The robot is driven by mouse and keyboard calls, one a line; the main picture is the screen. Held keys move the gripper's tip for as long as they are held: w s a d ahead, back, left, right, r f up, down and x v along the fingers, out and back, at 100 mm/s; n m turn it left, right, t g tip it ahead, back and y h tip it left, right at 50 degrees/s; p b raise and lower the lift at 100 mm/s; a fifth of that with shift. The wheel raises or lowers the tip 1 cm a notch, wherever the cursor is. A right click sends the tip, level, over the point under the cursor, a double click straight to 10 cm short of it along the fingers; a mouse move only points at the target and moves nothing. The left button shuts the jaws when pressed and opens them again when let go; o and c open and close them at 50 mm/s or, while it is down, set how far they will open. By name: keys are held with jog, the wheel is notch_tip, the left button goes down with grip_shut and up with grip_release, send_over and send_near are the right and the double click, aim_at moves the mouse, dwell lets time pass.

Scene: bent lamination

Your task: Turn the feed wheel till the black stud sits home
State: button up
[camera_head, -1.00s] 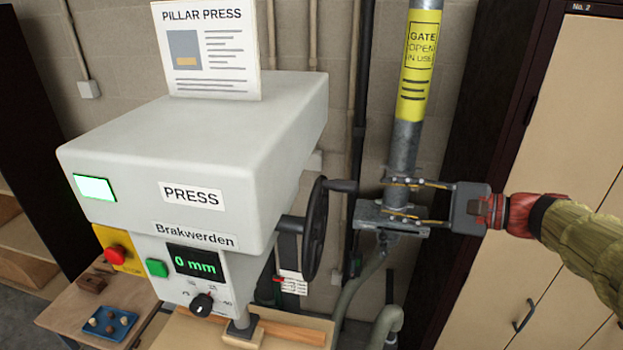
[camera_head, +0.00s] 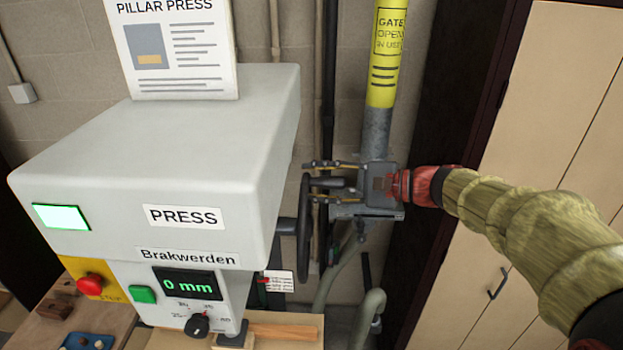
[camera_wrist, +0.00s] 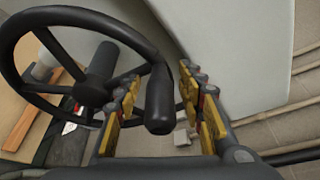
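The black feed wheel (camera_head: 304,235) is on the right side of the grey press (camera_head: 190,130), seen nearly edge-on. Its black handle (camera_head: 335,182) sticks out to the right from the rim. My gripper (camera_head: 311,181) is open, with its fingers on either side of the handle. The wrist view shows the wheel's spokes and rim (camera_wrist: 75,20), and the handle's rounded end (camera_wrist: 159,108) between my finger pads (camera_wrist: 165,112), with a gap on both sides. I cannot make out the black stud. The press display (camera_head: 188,285) reads 0 mm.
A grey post with a yellow gate label (camera_head: 388,60) stands just behind my gripper. A tan cabinet (camera_head: 530,150) is at the right. A wooden strip (camera_head: 285,331) lies at the press's foot. A red button (camera_head: 91,284) and a green button (camera_head: 142,294) are on the press front.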

jog(key=shift+w+a+f, duration=0.1)
jog(key=shift+w+a, duration=0.1)
jog(key=shift+a, duration=0.3)
jog(key=c, duration=0.3)
jog(key=shift+f, duration=0.1)
jog(key=c, duration=0.7)
grip_shut()
jog(key=shift+f, duration=0.15)
